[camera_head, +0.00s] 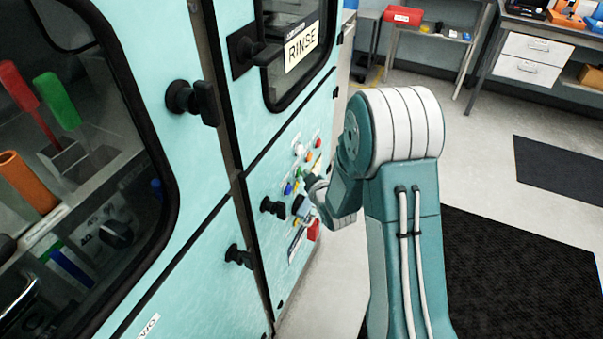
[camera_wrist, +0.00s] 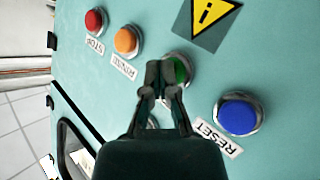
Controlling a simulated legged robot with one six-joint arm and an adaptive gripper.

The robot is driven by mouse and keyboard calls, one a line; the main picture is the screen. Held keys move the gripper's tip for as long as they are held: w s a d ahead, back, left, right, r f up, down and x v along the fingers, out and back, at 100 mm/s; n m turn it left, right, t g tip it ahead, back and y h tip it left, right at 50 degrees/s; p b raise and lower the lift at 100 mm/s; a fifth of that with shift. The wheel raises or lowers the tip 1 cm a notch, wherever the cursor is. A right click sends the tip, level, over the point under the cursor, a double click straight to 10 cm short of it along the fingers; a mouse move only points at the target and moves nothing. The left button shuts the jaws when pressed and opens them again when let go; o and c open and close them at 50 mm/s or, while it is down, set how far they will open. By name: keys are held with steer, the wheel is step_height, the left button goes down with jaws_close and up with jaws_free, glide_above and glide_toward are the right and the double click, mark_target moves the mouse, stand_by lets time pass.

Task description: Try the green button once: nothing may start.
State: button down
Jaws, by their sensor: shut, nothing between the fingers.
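The green button (camera_wrist: 181,71) shows in the wrist view in a metal ring on the teal panel, partly hidden behind my fingertips. My gripper (camera_wrist: 160,70) is shut and empty, with its tips over the left part of the green button. I cannot tell whether the tips touch it or whether it is pressed in. In the head view my arm hides part of the button panel, and colored buttons (camera_head: 288,187) show to the left of my wrist. The green button's own label is hidden by my gripper.
A blue button (camera_wrist: 238,116) labelled RESET sits right of the green one. An orange button (camera_wrist: 126,40) and a red STOP button (camera_wrist: 93,21) are to the left. A yellow warning sign (camera_wrist: 209,14) is above. Black door knobs (camera_head: 272,207) stick out near my wrist.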

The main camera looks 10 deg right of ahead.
steer(key=shift+s+d, duration=0.4)
steer(key=shift+d, duration=0.25)
steer(key=shift+d, duration=0.1)
steer(key=s+d, duration=0.2)
steer(key=d, duration=0.2)
steer(key=shift+s+r, duration=0.1)
steer(key=shift+s, duration=0.3)
stand_by(0.8)
